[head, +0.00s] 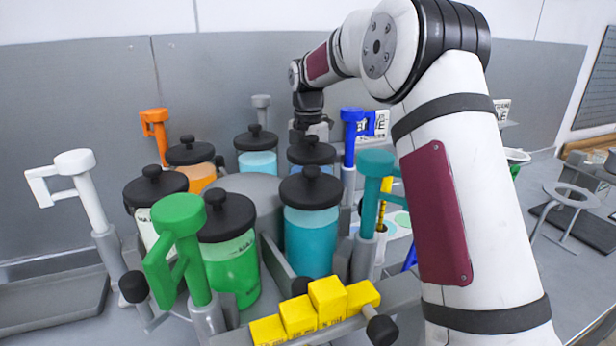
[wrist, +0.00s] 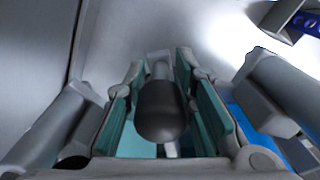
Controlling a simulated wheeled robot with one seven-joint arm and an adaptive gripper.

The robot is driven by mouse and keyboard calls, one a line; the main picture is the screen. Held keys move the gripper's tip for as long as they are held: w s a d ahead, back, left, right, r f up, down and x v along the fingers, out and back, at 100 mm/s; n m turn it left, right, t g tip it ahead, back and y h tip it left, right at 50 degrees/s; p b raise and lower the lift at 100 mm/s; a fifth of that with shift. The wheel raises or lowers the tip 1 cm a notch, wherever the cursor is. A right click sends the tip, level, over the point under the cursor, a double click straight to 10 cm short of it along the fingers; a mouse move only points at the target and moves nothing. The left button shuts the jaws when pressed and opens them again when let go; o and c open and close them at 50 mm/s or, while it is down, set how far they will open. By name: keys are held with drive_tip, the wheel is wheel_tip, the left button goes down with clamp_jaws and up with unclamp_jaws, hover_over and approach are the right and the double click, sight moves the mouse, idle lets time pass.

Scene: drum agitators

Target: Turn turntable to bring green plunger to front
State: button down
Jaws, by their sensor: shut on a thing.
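The turntable (head: 262,188) carries several lidded jars of coloured liquid around a grey hub. The green plunger (head: 180,235) stands upright in a grey holder at the front left, beside the green jar (head: 232,262). White, orange, grey, blue and teal plungers stand around the rest of the ring. My arm reaches over the right side to the back, where my gripper is mostly hidden behind jars in the head view. In the wrist view my gripper (wrist: 160,68) has its teal-padded fingers on both sides of a black knob (wrist: 160,110) on a grey stem, shut on it.
Yellow blocks (head: 315,308) sit in a row at the front of the turntable. Black knobs (head: 135,287) stick out at its edge. A grey tray (head: 50,305) lies at the left. A ring-topped stand (head: 572,196) is at the far right. A grey wall panel closes the back.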

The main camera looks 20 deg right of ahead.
drive_tip(key=c, duration=1.3)
unclamp_jaws()
drive_tip(key=shift+r, duration=0.15)
wheel_tip(320, 180, up, 12)
drive_tip(key=shift+f, duration=0.15)
